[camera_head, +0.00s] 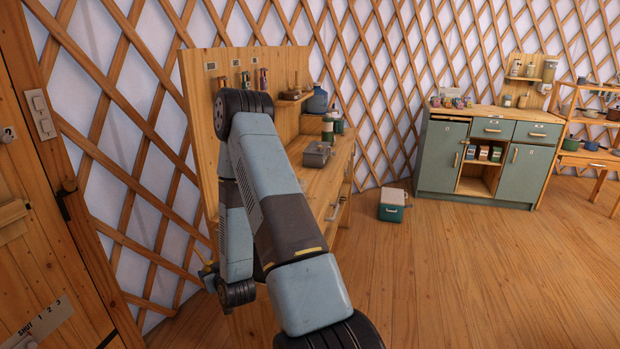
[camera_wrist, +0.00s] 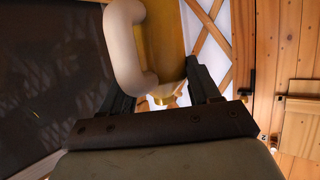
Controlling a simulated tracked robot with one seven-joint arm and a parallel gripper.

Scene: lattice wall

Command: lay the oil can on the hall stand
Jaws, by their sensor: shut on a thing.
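My gripper (camera_wrist: 162,95) shows in the wrist view, with its dark fingers shut on the oil can (camera_wrist: 164,40). The oil can has a yellow body and a thick cream curved handle (camera_wrist: 125,45); its upper part runs out of the frame. The body lies between and beyond the fingers. In the head view my arm fills the middle, and the gripper and can do not show. No piece in view is plainly the hall stand.
A wooden bench (camera_head: 325,183) with a tall backboard stands behind my arm, holding a grey box (camera_head: 317,154) and bottles. A green cool box (camera_head: 392,206) sits on the floor before a green cabinet (camera_head: 440,155). A wooden door (camera_head: 35,200) is at left. Floor at right is clear.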

